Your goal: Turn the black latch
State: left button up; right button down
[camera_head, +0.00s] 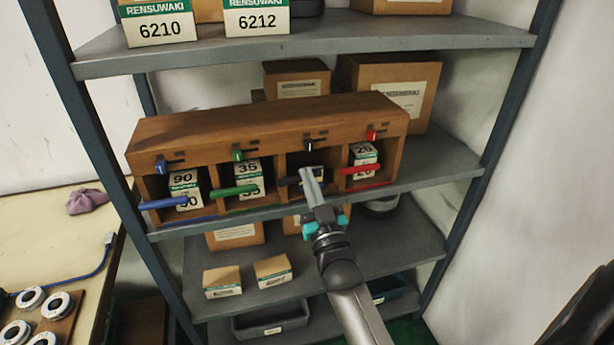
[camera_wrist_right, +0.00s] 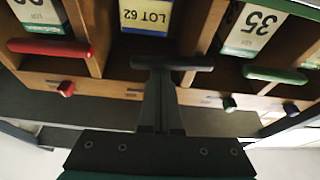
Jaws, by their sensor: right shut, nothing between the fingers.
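A wooden rack (camera_head: 265,125) on the middle shelf has a row of compartments with coloured bars across their fronts. The black bar (camera_head: 288,181) crosses the third compartment from the left; a small black knob (camera_head: 309,146) sits above it. In the right wrist view the black bar (camera_wrist_right: 195,63) lies level across an opening with a "LOT 62" box (camera_wrist_right: 147,15) behind it. My right gripper (camera_head: 308,173) is shut and empty, its tips at the black bar (camera_wrist_right: 158,72), partly covering it. I cannot tell whether they touch. The black knob is hidden in the wrist view. My left gripper is not in view.
Blue (camera_head: 163,203), green (camera_head: 235,190) and red (camera_head: 367,170) bars cross the neighbouring compartments, with matching knobs above. Cardboard boxes (camera_head: 405,85) stand behind the rack. The upper shelf (camera_head: 310,42) overhangs it. Shelf posts (camera_head: 500,110) flank both sides.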

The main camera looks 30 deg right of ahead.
aim_at(304, 149)
jog(key=shift+f+m, duration=0.15)
jog(key=shift+m, duration=0.35)
notch_tip(304, 149, up, 4)
jog(key=p, duration=0.3)
jog(key=shift+p, duration=0.3)
jog(key=v, duration=1)
jog(key=s+a+f+n+g+y, duration=0.1)
jog(key=s+a+f+g+y, duration=0.15)
jog(key=f, duration=0.75)
jog(key=s+a+f+n+g+y, duration=0.15)
jog(key=a+f+g, duration=0.25)
jog(key=f, duration=0.6)
jog(key=s+a+f+n+g+y, duration=0.1)
jog(key=s+a+f+g, duration=0.2)
jog(key=f, duration=0.7)
jog(key=s+a+f+n+g+y, duration=0.15)
jog(key=s+f+g, duration=0.35)
jog(key=s+f, duration=0.85)
jog(key=s+d+f+g, duration=0.1)
jog(key=s+f+g, duration=0.1)
jog(key=s, duration=0.6)
jog(key=s+f+n+g, duration=0.1)
jog(key=s+f+g, duration=0.1)
jog(key=s, duration=0.6)
jog(key=shift+s+d+f+g+h, duration=0.25)
jog(key=shift+d+f+g+h, duration=0.15)
jog(key=shift+g, duration=0.35)
